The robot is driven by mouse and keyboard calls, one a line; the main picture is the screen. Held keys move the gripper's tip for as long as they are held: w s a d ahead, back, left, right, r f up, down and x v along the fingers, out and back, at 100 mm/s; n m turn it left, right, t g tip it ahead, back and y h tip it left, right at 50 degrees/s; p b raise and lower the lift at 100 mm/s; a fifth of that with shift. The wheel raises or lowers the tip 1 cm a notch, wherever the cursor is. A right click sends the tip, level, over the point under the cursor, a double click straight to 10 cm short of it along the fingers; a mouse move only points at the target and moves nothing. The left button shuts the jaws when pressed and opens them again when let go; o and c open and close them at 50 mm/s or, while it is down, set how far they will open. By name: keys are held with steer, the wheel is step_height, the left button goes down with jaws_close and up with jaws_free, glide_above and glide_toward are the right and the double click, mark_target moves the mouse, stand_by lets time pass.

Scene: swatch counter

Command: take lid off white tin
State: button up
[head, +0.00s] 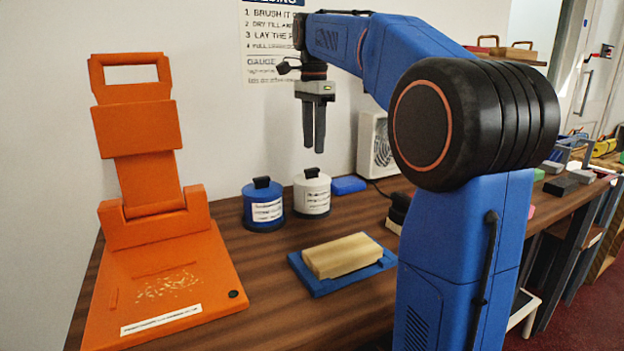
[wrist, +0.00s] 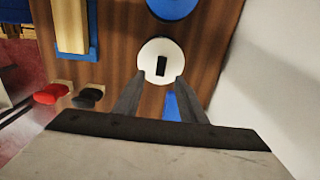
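The white tin (head: 312,199) stands upright on the wooden counter, with a printed label on its side. Its white lid (head: 301,180) is on, with a black block handle (head: 312,172) on top. In the wrist view the lid (wrist: 149,50) shows from above, with its handle (wrist: 161,66) lying between the fingertip lines. My gripper (head: 314,150) points down above the tin, with a small gap between fingertips and handle. In the wrist view my gripper (wrist: 160,80) has its fingers apart with nothing held.
A blue tin (head: 263,212) with a black handle stands close left of the white tin. A blue block (head: 348,185) lies to its right. A wooden block on a blue tray (head: 318,287) and an orange stand (head: 215,265) are nearer. A white wall is behind.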

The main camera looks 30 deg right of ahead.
mark_target(312, 169)
steer(key=shift+a+f, duration=0.2)
steer(key=shift+f, duration=3)
jaws_close()
